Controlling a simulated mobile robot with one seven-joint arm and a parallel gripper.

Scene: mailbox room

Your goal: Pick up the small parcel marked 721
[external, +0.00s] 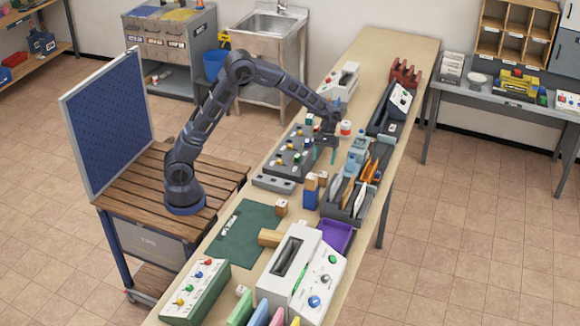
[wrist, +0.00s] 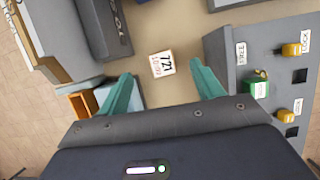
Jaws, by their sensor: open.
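The small parcel marked 721 (wrist: 162,63) shows in the wrist view as a little box with a white label on top. It lies on the pale tabletop (wrist: 160,20), just ahead of the fingertips and roughly centred between them. In the external view I cannot tell for sure which small box it is. My gripper (external: 324,154) is open and empty, pointing down over the table between the knob board and the file holder. Its two teal fingers also show in the wrist view (wrist: 160,88), one on each side and apart from the parcel.
The grey knob board (external: 274,164) stands close on one side, also in the wrist view (wrist: 228,78). The dark file holder (external: 337,208) stands on the other side. A blue box (external: 310,199) and small wooden blocks (external: 281,207) stand nearer the camera.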

